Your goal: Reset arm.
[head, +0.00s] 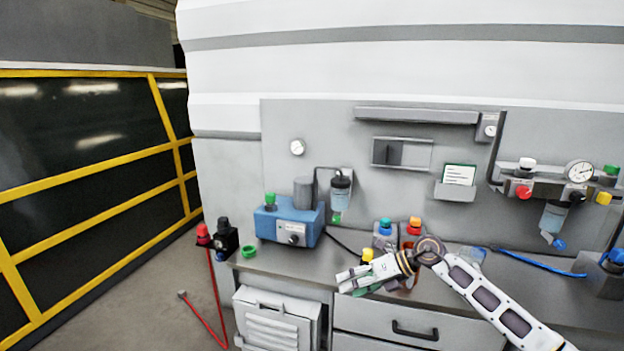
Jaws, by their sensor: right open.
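My right arm (490,296) reaches in from the lower right over the workbench. My right gripper (349,280) points left above the front edge of the bench, above the drawers. Its fingers are apart and nothing shows between them. A green patch shows just behind or below the fingers, but I cannot tell what it is. My left gripper and left arm are not in view.
Behind my right wrist stand bottles with blue (385,224) and orange (415,222) caps, partly hidden. A blue box unit (289,222) and a green ring (249,251) sit on the bench's left. A regulator assembly (545,184) hangs at right. Floor at left is mostly clear.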

